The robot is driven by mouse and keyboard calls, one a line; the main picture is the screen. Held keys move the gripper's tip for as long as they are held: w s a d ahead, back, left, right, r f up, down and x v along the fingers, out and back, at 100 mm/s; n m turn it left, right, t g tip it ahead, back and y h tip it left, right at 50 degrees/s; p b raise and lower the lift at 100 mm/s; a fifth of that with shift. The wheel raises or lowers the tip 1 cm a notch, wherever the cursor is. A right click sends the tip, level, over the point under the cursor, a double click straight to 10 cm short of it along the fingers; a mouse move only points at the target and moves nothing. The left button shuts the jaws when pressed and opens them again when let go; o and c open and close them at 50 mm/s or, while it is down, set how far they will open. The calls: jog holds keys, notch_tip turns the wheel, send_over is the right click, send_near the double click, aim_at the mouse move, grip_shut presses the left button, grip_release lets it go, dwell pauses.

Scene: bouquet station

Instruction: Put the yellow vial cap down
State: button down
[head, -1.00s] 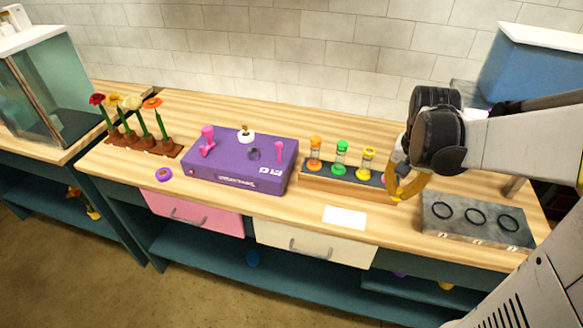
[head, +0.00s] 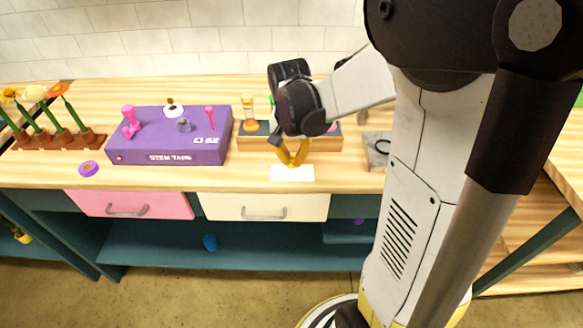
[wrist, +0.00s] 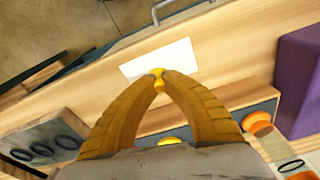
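My gripper (head: 293,160) has yellow-brown fingers and points down just above the white card (head: 292,174) on the counter in the head view. In the wrist view its fingertips (wrist: 158,82) are closed on the small yellow vial cap (wrist: 157,73). The cap appears over the near edge of the white card (wrist: 160,58). I cannot tell whether the cap touches it. In the head view the gripper hides the cap. A bit of yellow (wrist: 168,141) shows in the vial rack (wrist: 247,113) behind the fingers.
A grey block with rings (head: 375,147) is to the right.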

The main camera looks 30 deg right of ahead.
aim_at(292, 163)
jog(key=shift+f+b, duration=0.5)
jog(key=shift+f, duration=0.9)
jog(key=shift+f, duration=0.15)
jog(key=c, duration=1.6)
grip_release()
